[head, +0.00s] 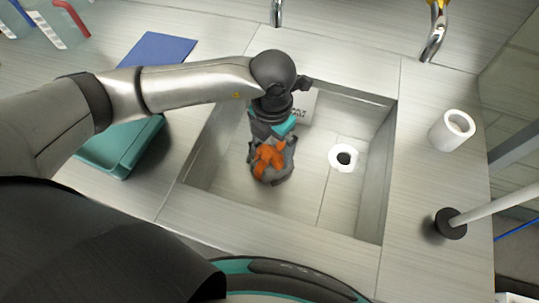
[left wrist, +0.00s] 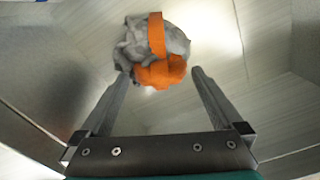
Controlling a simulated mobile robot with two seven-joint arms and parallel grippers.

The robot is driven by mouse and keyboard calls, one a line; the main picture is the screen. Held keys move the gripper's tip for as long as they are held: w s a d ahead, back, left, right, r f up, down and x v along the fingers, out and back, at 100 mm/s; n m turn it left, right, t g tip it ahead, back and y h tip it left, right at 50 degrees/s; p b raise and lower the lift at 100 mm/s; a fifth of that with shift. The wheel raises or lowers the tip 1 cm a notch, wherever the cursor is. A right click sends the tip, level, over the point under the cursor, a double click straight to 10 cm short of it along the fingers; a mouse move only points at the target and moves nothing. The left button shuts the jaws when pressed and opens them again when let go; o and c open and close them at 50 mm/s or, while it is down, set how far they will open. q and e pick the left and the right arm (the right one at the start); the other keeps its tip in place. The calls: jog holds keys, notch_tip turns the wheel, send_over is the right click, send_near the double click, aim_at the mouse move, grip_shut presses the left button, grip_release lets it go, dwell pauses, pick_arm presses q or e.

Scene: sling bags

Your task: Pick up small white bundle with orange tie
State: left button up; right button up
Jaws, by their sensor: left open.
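The small bundle with the orange tie (head: 272,162) sits on the floor of the sink basin. It looks greyish white, with a bright orange band and knot. In the left wrist view the bundle (left wrist: 150,48) lies just beyond my fingertips, a little left of centre. My left gripper (head: 270,134) reaches down into the basin over the bundle and hides part of it in the head view. In the left wrist view its two fingers (left wrist: 160,75) are apart with nothing held between them. My right gripper is not in view.
The sink basin (head: 378,190) has upright walls around the bundle and a round white drain (head: 344,158) to the right. A white cup-like cylinder (head: 452,130) stands on the right counter. A teal tray (head: 122,160) and a blue sheet (head: 158,48) lie left.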

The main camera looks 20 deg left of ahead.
pick_arm(q)
grip_shut()
dwell(0.8)
jog(key=shift+r, duration=0.1)
